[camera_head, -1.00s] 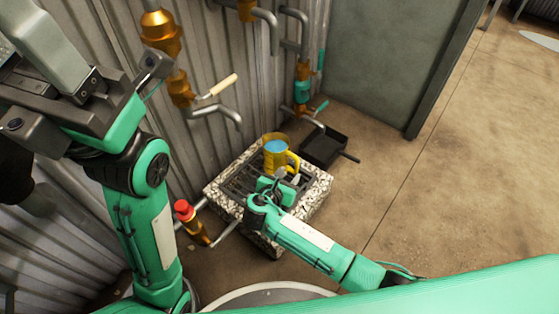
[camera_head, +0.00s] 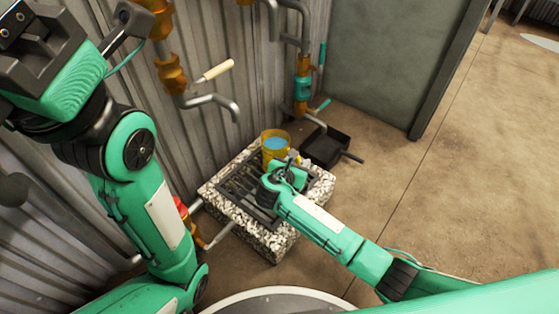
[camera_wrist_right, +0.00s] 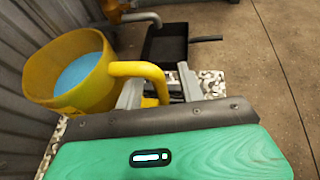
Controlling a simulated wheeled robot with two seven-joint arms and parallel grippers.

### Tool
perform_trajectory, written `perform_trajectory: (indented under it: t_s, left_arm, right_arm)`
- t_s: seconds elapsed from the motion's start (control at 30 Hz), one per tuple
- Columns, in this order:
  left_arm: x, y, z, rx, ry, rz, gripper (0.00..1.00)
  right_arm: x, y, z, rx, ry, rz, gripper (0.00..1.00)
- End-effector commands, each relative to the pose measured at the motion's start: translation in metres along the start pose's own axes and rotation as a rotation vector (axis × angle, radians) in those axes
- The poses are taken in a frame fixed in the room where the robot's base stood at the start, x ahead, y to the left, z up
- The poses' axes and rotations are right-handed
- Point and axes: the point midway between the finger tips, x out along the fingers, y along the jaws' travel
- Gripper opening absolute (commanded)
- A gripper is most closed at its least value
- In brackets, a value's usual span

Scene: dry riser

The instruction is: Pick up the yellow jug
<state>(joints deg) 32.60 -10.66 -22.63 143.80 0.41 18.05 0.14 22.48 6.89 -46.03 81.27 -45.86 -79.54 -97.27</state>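The yellow jug (camera_head: 268,153) stands upright at the back of the stone block, with blue inside it. In the right wrist view, the jug (camera_wrist_right: 60,88) is at the left, with its yellow handle (camera_wrist_right: 135,69) reaching right. My right gripper (camera_wrist_right: 160,88) is open, its two grey fingers on either side of the handle's descending part, with gaps still showing. In the head view my right wrist hides the handle and most of this gripper (camera_head: 294,160). Of my left gripper, only its housing appears at the upper left; its fingers are out of frame.
The block (camera_head: 265,241) has a speckled rim around a dark grate (camera_head: 237,190). A black pan (camera_head: 325,147) lies on the floor behind it. Pipes with orange fittings and a pale-handled lever (camera_head: 214,71) line the corrugated wall. The floor at right is clear.

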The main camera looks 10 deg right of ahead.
Motion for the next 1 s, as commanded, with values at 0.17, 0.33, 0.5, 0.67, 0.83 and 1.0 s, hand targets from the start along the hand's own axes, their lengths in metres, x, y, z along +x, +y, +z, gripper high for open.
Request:
perform_trajectory:
  t_s: [0.17,0.33,0.5,0.67,0.83,1.0]
  left_arm:
    - [0.0006,0.0002,0.0,0.0,0.0,0.0,0.52]
    - [0.0007,0.0004,-0.0001,0.0,0.001,0.001,0.52]
    - [0.0006,0.0004,-0.0002,-0.001,0.001,0.001,0.52]
    - [0.0006,0.0004,-0.0004,-0.001,0.002,0.001,0.52]
    - [0.0006,0.0003,-0.0004,-0.001,0.002,0.0,0.52]
    - [0.0005,0.0002,-0.0004,-0.001,0.002,0.0,0.52]
  right_arm:
    - [0.0003,0.0,0.0008,0.0,0.0,0.0,0.39]
    - [0.0001,0.0001,0.0008,0.0,0.0,0.0,0.15]
    - [0.0,0.0002,0.0007,0.0,0.0,0.0,0.0]
    - [0.0,0.0002,0.0006,0.0,0.0,0.0,0.0]
    - [-0.0001,0.0002,0.0005,0.0,0.0,0.001,0.0]
    - [-0.0001,0.0002,0.0005,0.0,0.0,0.001,0.0]
